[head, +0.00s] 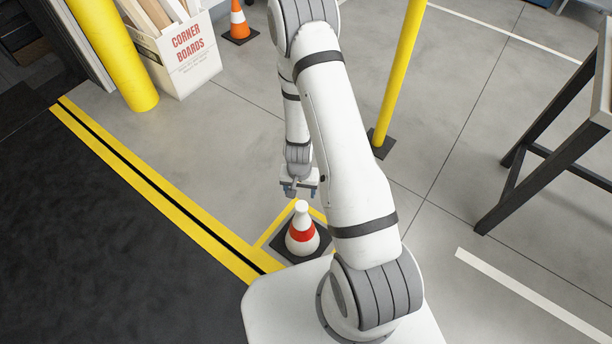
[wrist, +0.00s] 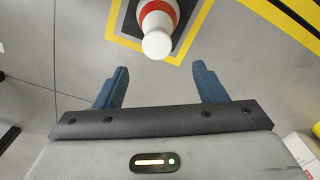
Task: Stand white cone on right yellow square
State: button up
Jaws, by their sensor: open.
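The white cone (head: 302,231) with a red band and dark square base stands upright on the floor in the head view. A yellow square outline (head: 268,237) surrounds its base, close to the striped floor edge. In the wrist view the white cone (wrist: 157,42) shows at the top, its rounded tip toward me, with the yellow square (wrist: 202,18) around it. My gripper (head: 300,188) is above and just beyond the cone in the head view. In the wrist view my gripper (wrist: 160,82) has its blue fingers wide apart, with nothing between them. The cone's tip is just ahead of the fingers.
An orange cone (head: 239,22) stands at the back beside a white corner-boards box (head: 180,62). A yellow post (head: 401,70) with a dark base stands right of my arm. A dark-legged table (head: 545,150) is at right. Grey floor (head: 225,130) is clear at left centre.

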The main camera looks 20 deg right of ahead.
notch_tip(320, 180, up, 22)
jog(key=a+n+y, duration=0.1)
jog(key=a+n, duration=0.1)
jog(key=n, duration=0.1)
jog(key=s+d+r+n+t+h, duration=0.1)
jog(key=s+d+r+n, duration=0.1)
jog(key=s+r, duration=1.2)
notch_tip(320, 180, up, 3)
jog(key=shift+s+r, duration=0.1)
jog(key=shift+s, duration=0.1)
notch_tip(320, 180, up, 40)
jog(key=s+t+p, duration=0.1)
jog(key=t+p, duration=0.2)
jog(key=p, duration=3.1)
jog(key=shift+f, duration=0.2)
